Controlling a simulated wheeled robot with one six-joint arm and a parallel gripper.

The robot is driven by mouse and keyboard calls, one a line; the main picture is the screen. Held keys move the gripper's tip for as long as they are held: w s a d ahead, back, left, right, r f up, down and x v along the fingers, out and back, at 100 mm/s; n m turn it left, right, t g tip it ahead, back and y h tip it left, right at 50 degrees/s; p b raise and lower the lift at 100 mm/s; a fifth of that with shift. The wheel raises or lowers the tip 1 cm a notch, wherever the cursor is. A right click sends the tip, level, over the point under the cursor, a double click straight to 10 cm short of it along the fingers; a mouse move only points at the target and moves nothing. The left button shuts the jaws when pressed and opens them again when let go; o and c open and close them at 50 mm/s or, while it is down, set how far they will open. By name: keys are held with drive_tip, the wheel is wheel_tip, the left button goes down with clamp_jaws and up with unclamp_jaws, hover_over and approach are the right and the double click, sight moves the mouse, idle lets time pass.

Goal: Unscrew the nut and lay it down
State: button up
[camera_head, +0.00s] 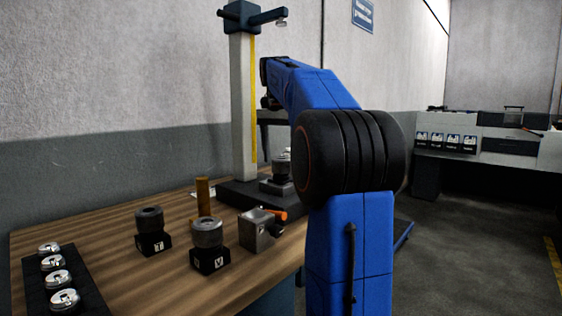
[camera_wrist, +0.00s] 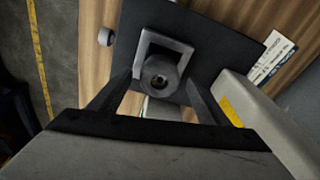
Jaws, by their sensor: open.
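My gripper (camera_wrist: 159,78) is open, with one finger on each side of this round piece. I cannot tell whether the fingers touch it. In the head view, a grey metal piece (camera_head: 282,168) stands on the black base of the column stand (camera_head: 242,110); my arm partly covers it. The gripper's tips are hidden behind my arm there.
A black tray (camera_head: 84,285) holds several silver discs.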

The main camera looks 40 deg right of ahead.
drive_tip(key=shift+d+f, duration=0.1)
drive_tip(key=shift+f, duration=0.9)
drive_tip(key=shift+c, duration=0.7)
drive_tip(key=c, duration=1.1)
drive_tip(key=n, duration=0.4)
drive_tip(key=shift+n+t, duration=0.3)
drive_tip(key=n, duration=0.4)
drive_tip(key=shift+n+y, duration=0.3)
drive_tip(key=shift+y, duration=0.1)
drive_tip(key=shift+n, duration=0.4)
drive_tip(key=n, duration=0.4)
drive_tip(key=shift+y, duration=0.3)
drive_tip(key=n, duration=0.4)
drive_tip(key=shift+y, duration=0.3)
